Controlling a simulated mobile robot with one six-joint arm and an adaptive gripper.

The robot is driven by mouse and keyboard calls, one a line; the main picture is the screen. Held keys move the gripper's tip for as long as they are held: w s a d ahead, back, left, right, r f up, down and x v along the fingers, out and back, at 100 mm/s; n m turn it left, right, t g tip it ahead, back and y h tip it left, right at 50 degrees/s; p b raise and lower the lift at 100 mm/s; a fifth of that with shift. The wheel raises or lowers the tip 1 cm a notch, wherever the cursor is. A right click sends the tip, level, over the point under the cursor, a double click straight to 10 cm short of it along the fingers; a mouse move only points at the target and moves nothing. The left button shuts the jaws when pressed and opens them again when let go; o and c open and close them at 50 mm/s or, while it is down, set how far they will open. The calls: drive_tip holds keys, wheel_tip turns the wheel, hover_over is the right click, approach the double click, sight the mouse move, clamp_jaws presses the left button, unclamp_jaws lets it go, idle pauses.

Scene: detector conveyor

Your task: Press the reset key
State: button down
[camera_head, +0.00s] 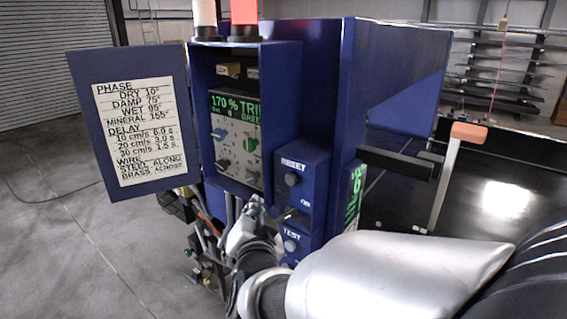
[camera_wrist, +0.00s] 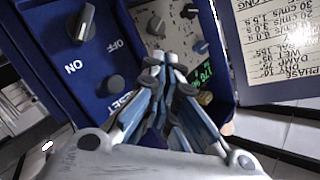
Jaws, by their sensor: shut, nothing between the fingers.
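The dark round reset key (camera_head: 292,180) sits under the RESET label on a blue switch box (camera_head: 316,170). The key also shows in the wrist view (camera_wrist: 115,85), left of my fingertips, beside the upside-down RESET lettering. My gripper (camera_head: 257,203) is shut and empty, below the lit control panel (camera_head: 236,135) and left of the switch box. In the wrist view my fingertips (camera_wrist: 160,65) meet in front of the panel face, apart from the key. Whether they touch the panel, I cannot tell.
A selector switch (camera_head: 291,215) marked ON and OFF and a TEST button (camera_head: 290,246) sit below the reset key. An open blue door with a settings card (camera_head: 138,130) stands at left. Cables hang below the cabinet. A conveyor (camera_head: 500,200) lies at right.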

drive_tip(key=w+d+b, duration=0.1)
drive_tip(key=w+d, duration=0.4)
drive_tip(key=w, duration=0.1)
drive_tip(key=shift+w+d+b, duration=0.15)
drive_tip(key=shift+w+b, duration=0.25)
drive_tip(key=shift+w+d, duration=0.1)
idle(1.2)
drive_tip(key=shift+w+d+b, duration=0.15)
drive_tip(key=shift+w+b, duration=0.1)
drive_tip(key=shift+b, duration=0.25)
drive_tip(key=shift+w+d+b, duration=0.3)
drive_tip(key=shift+w+b, duration=0.1)
drive_tip(key=shift+b, duration=0.1)
idle(0.5)
idle(0.4)
drive_tip(key=shift+s+a, duration=0.55)
drive_tip(key=shift+s, duration=0.25)
drive_tip(key=shift+s+a, duration=0.8)
drive_tip(key=shift+s, duration=0.2)
drive_tip(key=shift+s+a, duration=0.75)
drive_tip(key=shift+s, duration=0.2)
